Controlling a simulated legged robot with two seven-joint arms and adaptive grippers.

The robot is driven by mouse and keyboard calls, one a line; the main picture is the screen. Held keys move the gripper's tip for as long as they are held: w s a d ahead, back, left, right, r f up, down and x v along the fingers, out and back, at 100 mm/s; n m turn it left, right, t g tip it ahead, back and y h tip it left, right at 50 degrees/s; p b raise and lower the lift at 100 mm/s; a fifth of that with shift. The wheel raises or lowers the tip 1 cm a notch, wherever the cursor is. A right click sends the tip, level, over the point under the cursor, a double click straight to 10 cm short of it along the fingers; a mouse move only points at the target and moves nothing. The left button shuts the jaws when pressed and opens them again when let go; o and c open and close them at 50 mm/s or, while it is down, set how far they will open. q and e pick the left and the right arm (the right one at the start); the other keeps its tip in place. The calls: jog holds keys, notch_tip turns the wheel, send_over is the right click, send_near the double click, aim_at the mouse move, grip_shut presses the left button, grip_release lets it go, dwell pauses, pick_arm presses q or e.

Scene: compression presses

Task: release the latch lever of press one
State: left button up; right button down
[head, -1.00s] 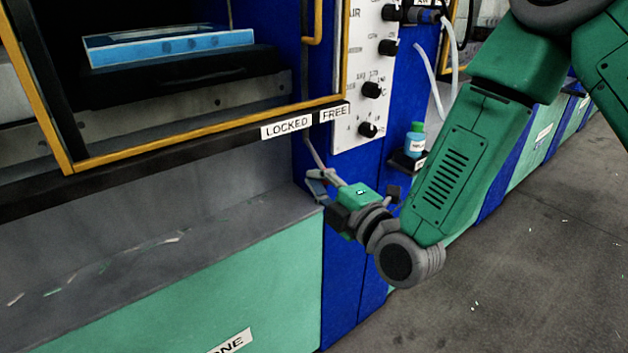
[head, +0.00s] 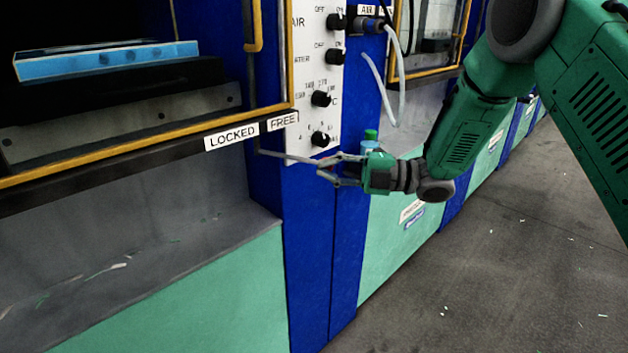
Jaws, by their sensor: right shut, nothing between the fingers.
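The latch lever of press one is a thin grey rod (head: 280,155). It starts below the FREE label and runs to the right, nearly level, across the blue post. My right gripper (head: 326,169) is at the lever's outer end, with its fingers pointing left. It is shut with nothing held. The fingertips overlap the lever's end in the picture; I cannot tell whether they touch it. The LOCKED label (head: 231,137) and the FREE label (head: 283,121) sit on the dark rail above. My left gripper is out of view.
A white control panel (head: 314,70) with black knobs is just above my right gripper. A small bottle with a green cap (head: 371,135) stands behind it. A pale hose (head: 383,95) hangs nearby. Open grey floor (head: 500,270) lies to the right.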

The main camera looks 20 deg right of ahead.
jog(key=d, duration=0.1)
jog(key=w+d, duration=0.1)
jog(key=d, duration=0.1)
jog(key=shift+w+r, duration=0.2)
jog(key=shift+w, duration=0.15)
dwell(0.3)
